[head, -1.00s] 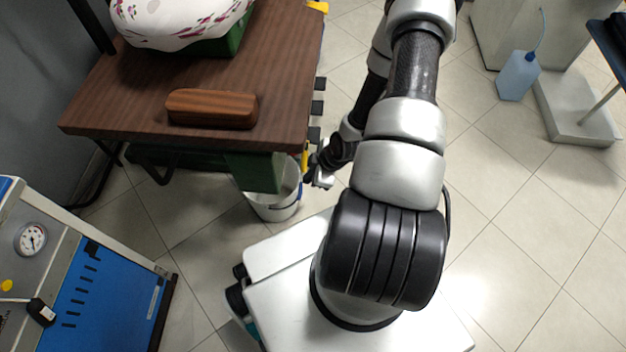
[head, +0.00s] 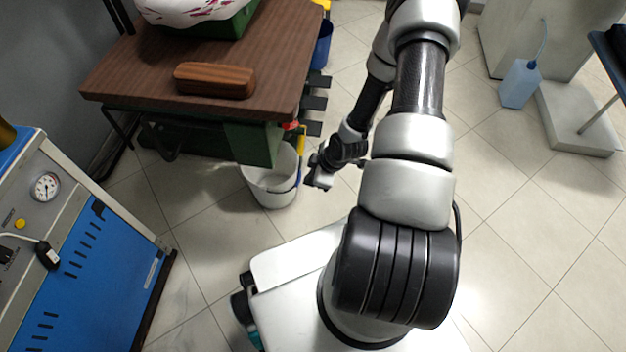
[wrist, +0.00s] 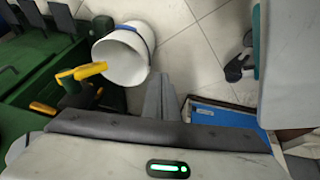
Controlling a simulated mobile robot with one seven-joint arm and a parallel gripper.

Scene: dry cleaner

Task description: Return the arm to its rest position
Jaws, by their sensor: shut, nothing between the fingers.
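My arm reaches out from my base and folds back, so that my gripper (head: 318,181) hangs low over the tiled floor, right of the white bucket (head: 271,192) and in front of the wooden table. In the wrist view the gripper's grey fingers (wrist: 160,98) point away together, shut and empty. The bucket also shows in the wrist view (wrist: 122,58), lying just beyond and left of the fingers, apart from them.
A blue machine with a gauge (head: 90,270) stands at the lower left. The floor between is clear.

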